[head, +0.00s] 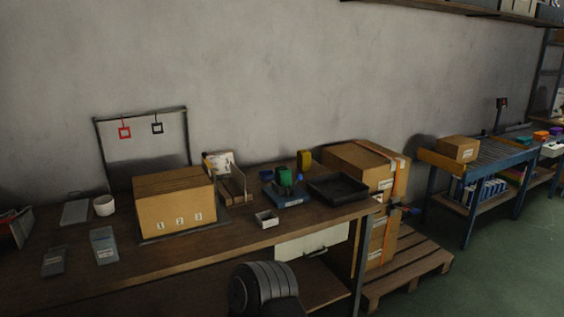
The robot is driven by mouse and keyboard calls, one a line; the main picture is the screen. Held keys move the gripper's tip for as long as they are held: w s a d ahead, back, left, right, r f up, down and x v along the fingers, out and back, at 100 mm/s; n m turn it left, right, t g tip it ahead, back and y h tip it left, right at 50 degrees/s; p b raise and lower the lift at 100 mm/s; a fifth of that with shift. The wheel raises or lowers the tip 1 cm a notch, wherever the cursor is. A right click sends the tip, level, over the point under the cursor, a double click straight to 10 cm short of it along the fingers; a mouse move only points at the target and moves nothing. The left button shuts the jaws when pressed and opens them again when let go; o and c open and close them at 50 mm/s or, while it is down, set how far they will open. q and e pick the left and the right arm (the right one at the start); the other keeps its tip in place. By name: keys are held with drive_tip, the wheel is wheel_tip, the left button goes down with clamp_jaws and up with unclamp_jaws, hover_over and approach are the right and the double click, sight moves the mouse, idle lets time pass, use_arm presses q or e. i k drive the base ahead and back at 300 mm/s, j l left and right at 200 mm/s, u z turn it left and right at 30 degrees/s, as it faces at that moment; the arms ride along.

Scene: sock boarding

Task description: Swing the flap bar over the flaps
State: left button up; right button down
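A brown cardboard carton (176,206) with labels numbered 1, 2, 3 on its front stands on a dark base plate (190,233) on the workbench. Its top looks closed or nearly level; I cannot make out separate flaps. A thin dark upright frame (144,111) with a top bar stands behind the carton, with a red tag (124,132) and a black tag (157,128) hanging from it. I cannot tell whether any part of it is the flap bar. Neither gripper shows; only a dark ribbed part of my arm is at the bottom edge.
On the workbench (150,262) are a white cup (104,205), flat grey items at left, a small white box (266,219), a blue device (287,196) and a black tray (337,189). Strapped cartons (365,163) stand right of it on a pallet (413,268).

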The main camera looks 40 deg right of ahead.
sight(213, 170)
drive_tip(key=z, duration=1)
drive_tip(key=i+l+z, duration=0.2)
drive_tip(key=i+l, duration=0.2)
drive_tip(key=i+l+z, duration=0.2)
drive_tip(key=i+l, duration=0.15)
drive_tip(key=i, duration=0.2)
drive_tip(key=i+l+z, duration=0.15)
drive_tip(key=i, duration=0.35)
drive_tip(key=i+l+z, duration=0.2)
drive_tip(key=i+l, duration=0.15)
drive_tip(key=i, duration=0.15)
